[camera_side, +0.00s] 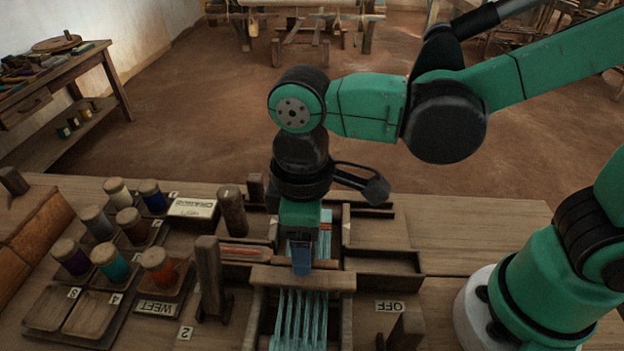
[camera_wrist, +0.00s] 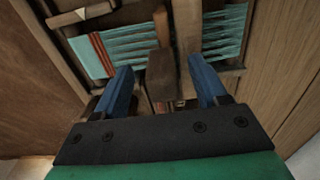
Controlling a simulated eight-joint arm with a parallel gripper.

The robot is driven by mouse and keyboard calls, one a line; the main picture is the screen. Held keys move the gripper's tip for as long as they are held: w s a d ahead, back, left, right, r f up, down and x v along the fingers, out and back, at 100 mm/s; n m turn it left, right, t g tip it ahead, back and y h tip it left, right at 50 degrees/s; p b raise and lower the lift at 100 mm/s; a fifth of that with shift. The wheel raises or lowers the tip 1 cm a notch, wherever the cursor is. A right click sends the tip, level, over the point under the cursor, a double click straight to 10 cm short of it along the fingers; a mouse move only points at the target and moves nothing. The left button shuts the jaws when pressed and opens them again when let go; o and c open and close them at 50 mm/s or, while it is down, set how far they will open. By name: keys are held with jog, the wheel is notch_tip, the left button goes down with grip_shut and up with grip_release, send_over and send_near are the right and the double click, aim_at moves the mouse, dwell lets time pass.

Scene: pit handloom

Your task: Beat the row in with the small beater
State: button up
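My gripper (camera_side: 301,270) points down over the middle of the loom, close to a wooden crossbar (camera_side: 330,280). In the wrist view its two blue fingers (camera_wrist: 159,68) are spread. A dark wooden block with a narrow handle (camera_wrist: 162,76), which looks like the small beater, shows between them with gaps on both sides. I cannot tell whether the fingertips reach down beside it. Teal warp threads (camera_side: 298,315) run in front of the crossbar. In the wrist view the teal weaving (camera_wrist: 135,45) has orange-red rows (camera_wrist: 102,54) at its left part.
Several thread spools stand in a compartment tray (camera_side: 50,308) at left, beside a "WEFT" label (camera_side: 155,309). Upright wooden posts (camera_side: 210,278) flank the loom. An open wooden trough (camera_side: 385,264) lies to the right, above an "OFF" label (camera_side: 389,306).

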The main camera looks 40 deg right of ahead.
jog(key=shift+r, duration=3.25)
jog(key=shift+d, duration=0.1)
jog(key=w+d+f+m+t, duration=0.1)
jog(key=d+m+t, duration=0.2)
jog(key=d, duration=0.5)
jog(key=w+d+f+m+t, duration=0.1)
jog(key=w+d+m+t, duration=0.1)
jog(key=d+m+t, duration=0.2)
jog(key=d+m, duration=0.2)
jog(key=d, duration=0.2)
jog(key=shift+w+f, duration=0.3)
jog(key=shift+f, duration=0.05)
